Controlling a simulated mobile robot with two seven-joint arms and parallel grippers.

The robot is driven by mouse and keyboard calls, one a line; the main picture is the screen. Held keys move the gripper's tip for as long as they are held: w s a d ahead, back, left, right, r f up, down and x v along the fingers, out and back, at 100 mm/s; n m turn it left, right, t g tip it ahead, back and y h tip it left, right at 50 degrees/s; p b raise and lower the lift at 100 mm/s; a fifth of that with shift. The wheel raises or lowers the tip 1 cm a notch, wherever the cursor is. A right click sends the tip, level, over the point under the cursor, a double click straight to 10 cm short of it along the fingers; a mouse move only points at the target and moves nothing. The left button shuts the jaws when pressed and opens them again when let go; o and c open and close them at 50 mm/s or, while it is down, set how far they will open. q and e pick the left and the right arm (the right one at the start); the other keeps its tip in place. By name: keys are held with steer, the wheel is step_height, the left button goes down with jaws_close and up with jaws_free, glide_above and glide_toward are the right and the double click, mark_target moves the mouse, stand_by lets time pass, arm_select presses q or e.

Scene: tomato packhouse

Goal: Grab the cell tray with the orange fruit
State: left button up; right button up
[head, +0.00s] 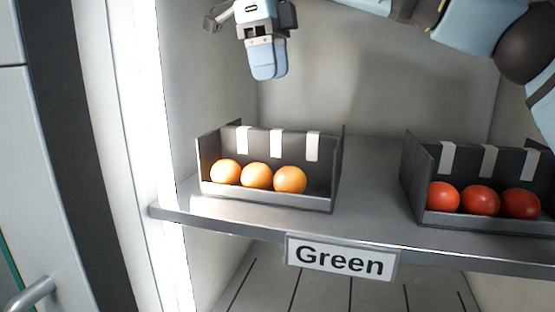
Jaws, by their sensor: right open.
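The cell tray with the orange fruit (262,198) is a dark grey, open-fronted tray on the shelf, left of centre in the head view. Three orange fruits (257,176) sit side by side in it, with white strips on the back wall behind them. My right gripper (266,74), with light blue fingers pointing down, hangs above the tray's back wall. It is open, empty and apart from the tray. Its fingers overlap from this angle, so the gap hardly shows. My left gripper is not in view.
A similar dark tray (472,219) with three red tomatoes (480,200) stands to the right on the same shelf (372,215). Bare shelf lies between the trays. A "Green" label (341,259) hangs on the shelf's front edge. A bright side wall is close on the left.

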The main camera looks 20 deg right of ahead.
mark_target(277, 130)
steer(key=f, duration=0.4)
steer(key=d+f, duration=0.1)
steer(key=f, duration=0.1)
steer(key=shift+s, duration=0.15)
steer(key=shift+s+a+f+p, duration=0.1)
steer(key=shift+s+f+p, duration=0.05)
steer(key=shift+f+p, duration=0.3)
step_height(277, 130, down, 4)
steer(key=shift+f+p, duration=0.2)
steer(key=shift+p, duration=0.65)
steer(key=shift+f, duration=0.25)
steer(key=shift+c, duration=1.3)
steer(key=shift+r, duration=0.1)
jaws_close()
